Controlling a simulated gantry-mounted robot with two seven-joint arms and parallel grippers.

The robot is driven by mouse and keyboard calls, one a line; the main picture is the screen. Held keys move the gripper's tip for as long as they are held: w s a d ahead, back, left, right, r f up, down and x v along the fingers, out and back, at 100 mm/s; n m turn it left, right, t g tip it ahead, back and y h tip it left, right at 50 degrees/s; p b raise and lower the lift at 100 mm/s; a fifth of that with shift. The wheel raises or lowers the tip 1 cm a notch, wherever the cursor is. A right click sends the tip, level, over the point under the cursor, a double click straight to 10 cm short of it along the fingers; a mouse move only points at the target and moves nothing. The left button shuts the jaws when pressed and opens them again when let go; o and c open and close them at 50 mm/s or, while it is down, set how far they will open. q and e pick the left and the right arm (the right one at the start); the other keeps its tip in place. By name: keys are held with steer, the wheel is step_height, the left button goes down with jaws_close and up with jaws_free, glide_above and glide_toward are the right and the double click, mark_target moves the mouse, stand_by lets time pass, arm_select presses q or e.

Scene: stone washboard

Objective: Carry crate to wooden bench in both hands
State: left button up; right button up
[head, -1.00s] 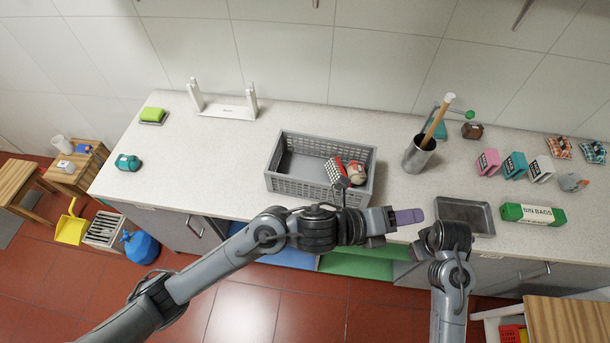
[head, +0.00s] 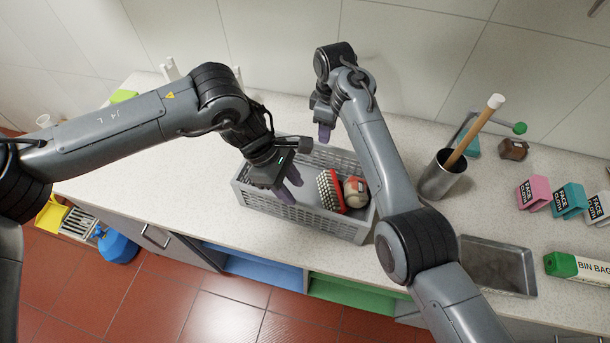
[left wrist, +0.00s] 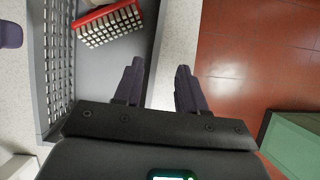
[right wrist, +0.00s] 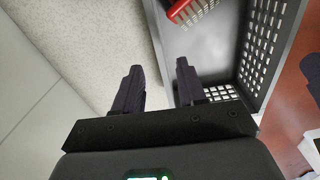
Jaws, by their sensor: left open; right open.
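The grey slatted crate (head: 335,226) stands on the pale counter. It also shows in the left wrist view (left wrist: 55,60) and the right wrist view (right wrist: 262,45). A red brush with pale bristles (head: 329,190) and a round cream-and-red item (head: 355,191) lie inside. My left gripper (head: 288,184) is open at the crate's near long wall; the left wrist view shows its fingers on either side of the rim. My right gripper (head: 325,128) is open at the far wall, with that rim between its fingers. Neither grips the wall. I cannot identify the wooden bench in these views.
A metal pot with a wooden-handled tool (head: 440,175) stands right of the crate. A metal tray (head: 497,266), a bin-bag box (head: 580,268) and cloth boxes (head: 533,193) lie farther right. The counter left of the crate is mostly clear. Red floor tiles lie in front.

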arm_select(q)
steer(key=shift+w+a+f+y, duration=0.1)
steer(key=shift+w+a+y, duration=0.05)
steer(key=shift+w+a, duration=0.3)
steer(key=shift+w+a+y, duration=0.15)
steer(key=shift+w+a, duration=0.05)
steer(key=shift+a, duration=0.35)
arm_select(e)
steer(key=shift+w+a+r+n, duration=0.1)
steer(key=shift+w+a+n, duration=0.25)
steer(key=shift+a, duration=0.3)
arm_select(q)
steer(key=shift+s, duration=0.1)
arm_select(e)
steer(key=shift+s, duration=0.15)
arm_select(q)
steer(key=shift+f, duration=0.15)
steer(key=x, duration=1)
steer(key=shift+d+f, duration=0.25)
arm_select(e)
glide_above(319, 168)
steer(key=f, duration=1.1)
steer(key=shift+w+d, duration=0.1)
steer(key=shift+w, duration=0.1)
arm_select(q)
jaws_close()
arm_select(e)
jaws_close()
